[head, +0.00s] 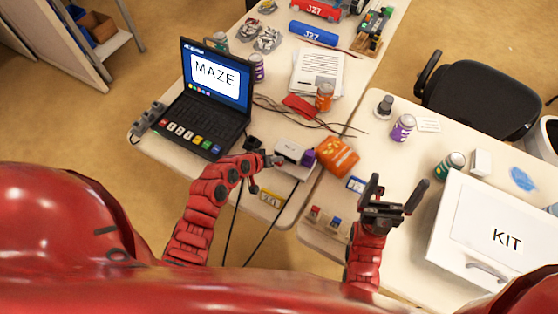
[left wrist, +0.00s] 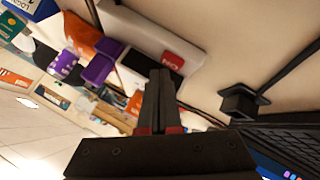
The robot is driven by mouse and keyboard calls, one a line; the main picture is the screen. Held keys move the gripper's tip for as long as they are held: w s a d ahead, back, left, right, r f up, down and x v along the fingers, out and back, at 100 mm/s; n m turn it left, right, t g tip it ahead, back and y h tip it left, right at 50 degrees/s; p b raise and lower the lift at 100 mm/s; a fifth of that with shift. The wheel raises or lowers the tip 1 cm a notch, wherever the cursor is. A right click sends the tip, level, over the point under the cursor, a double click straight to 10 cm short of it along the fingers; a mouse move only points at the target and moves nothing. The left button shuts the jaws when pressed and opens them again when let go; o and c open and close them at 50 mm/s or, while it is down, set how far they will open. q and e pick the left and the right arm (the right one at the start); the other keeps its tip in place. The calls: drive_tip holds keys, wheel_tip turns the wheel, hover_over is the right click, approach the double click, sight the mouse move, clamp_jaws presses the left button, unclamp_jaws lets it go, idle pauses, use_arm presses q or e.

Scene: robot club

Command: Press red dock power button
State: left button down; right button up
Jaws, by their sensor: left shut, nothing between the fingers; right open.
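The dock (head: 291,147) is a small pale grey box on the left table, right of the laptop. It also shows in the left wrist view (left wrist: 150,32) as a long light box. A red button with white marking (left wrist: 173,62) is on its near end. My left gripper (head: 277,160) is shut and empty, at the dock's left end. In the left wrist view its fingertips (left wrist: 161,74) point at the red button, very close; I cannot tell if they touch. In the head view the button is hidden. My right gripper (head: 397,194) is open and empty above the right table.
A purple plug (head: 308,158) sits at the dock's right end, with an orange pouch (head: 337,156) beside it. The laptop (head: 207,97) stands left. Black cables run nearby. A white KIT box (head: 490,228) stands right.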

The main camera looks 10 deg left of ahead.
sight(277, 164)
use_arm(q)
drive_tip(key=shift+f+b, duration=0.45)
drive_tip(key=shift+f, duration=0.05)
drive_tip(key=shift+r, duration=0.15)
idle(0.3)
drive_tip(key=shift+r+p, duration=0.6)
drive_tip(key=shift+r, duration=0.25)
wheel_tip(277, 164, up, 6)
drive_tip(key=p, duration=0.4)
